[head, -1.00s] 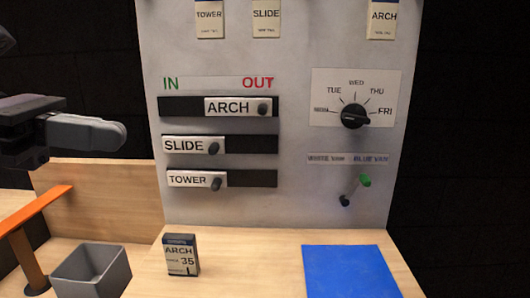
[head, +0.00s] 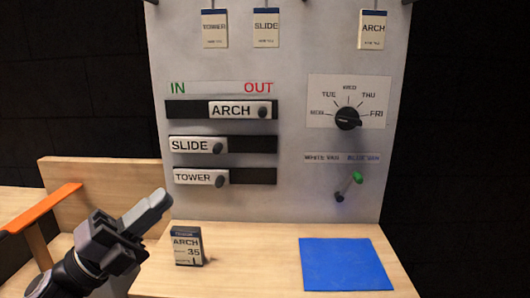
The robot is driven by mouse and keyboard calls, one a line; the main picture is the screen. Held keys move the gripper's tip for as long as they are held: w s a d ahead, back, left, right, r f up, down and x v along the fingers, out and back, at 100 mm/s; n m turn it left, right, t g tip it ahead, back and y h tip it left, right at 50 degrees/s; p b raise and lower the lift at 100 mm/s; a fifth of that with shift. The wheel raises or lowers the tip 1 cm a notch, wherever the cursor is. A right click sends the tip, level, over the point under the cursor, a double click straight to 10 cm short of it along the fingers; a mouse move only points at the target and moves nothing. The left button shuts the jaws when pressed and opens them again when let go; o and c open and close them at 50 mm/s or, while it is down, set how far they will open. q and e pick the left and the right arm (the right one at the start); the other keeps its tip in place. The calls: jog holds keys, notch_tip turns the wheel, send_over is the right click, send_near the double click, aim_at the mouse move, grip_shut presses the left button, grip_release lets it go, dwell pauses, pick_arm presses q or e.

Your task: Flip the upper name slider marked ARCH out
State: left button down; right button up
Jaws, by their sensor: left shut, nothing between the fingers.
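The ARCH slider (head: 240,111) is a white plate with a dark knob (head: 262,112) in the top dark slot of the grey board. It sits at the right end of its slot, under the red OUT label (head: 258,87). My left gripper (head: 155,208) is at the lower left, in front of the bench and well below and left of the ARCH slider. It is shut and empty, touching none of the sliders. It hides part of the bench's left side. My right gripper is not in view.
The SLIDE slider (head: 198,146) and TOWER slider (head: 201,177) sit at the left of their slots. A dial (head: 347,118) points to FRI. An orange bar (head: 42,209) is at left.

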pick_arm(q)
jog(key=s+a+f+n+t+y+p, duration=0.1)
jog(key=a+f+n+t+y, duration=0.15)
jog(key=f+n+y, duration=0.65)
jog(key=s+a+f+n+t+y, duration=0.1)
jog(key=f+n+t+y, duration=0.35)
jog(key=f+n, duration=0.85)
jog(key=s+f+n+g+y, duration=0.5)
jog(key=s+f+n+g, duration=0.2)
jog(key=s+f, duration=0.8)
notch_tip(320, 180, down, 4)
jog(key=g+p, duration=0.1)
jog(key=g, duration=0.1)
jog(key=shift+s+f+g, duration=0.15)
jog(key=shift+s+g, duration=0.15)
jog(key=shift+s, duration=0.05)
